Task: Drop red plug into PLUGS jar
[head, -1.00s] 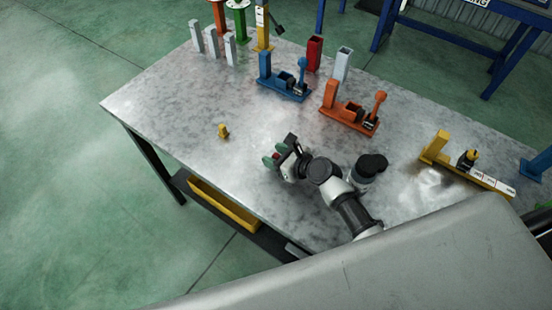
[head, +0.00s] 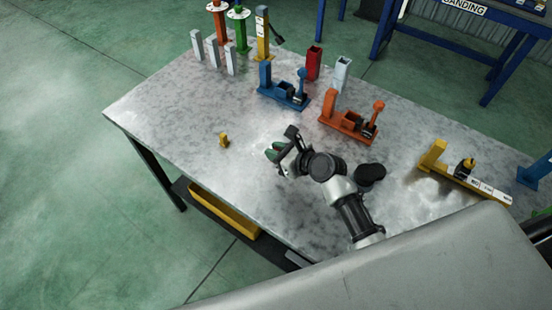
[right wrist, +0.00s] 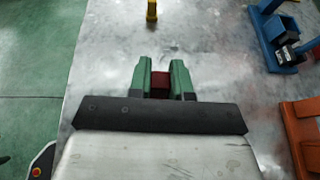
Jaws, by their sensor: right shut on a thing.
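My right gripper (head: 272,153) is over the near part of the metal table, with green fingers. In the right wrist view the fingers (right wrist: 160,79) are shut on the dark red plug (right wrist: 160,83), which shows between them. In the head view the plug is hidden by the gripper. I cannot make out a PLUGS label. An open red container (head: 314,63) and an open pale grey container (head: 342,72) stand at the table's far edge, away from the gripper. My left gripper is not in view.
A small yellow piece (head: 224,139) stands left of the gripper. Blue (head: 283,96) and orange (head: 346,128) fixtures lie between the gripper and the containers. A yellow fixture (head: 463,178) is at right. Grey blocks (head: 213,54) and coloured posts stand far left. The table's left middle is clear.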

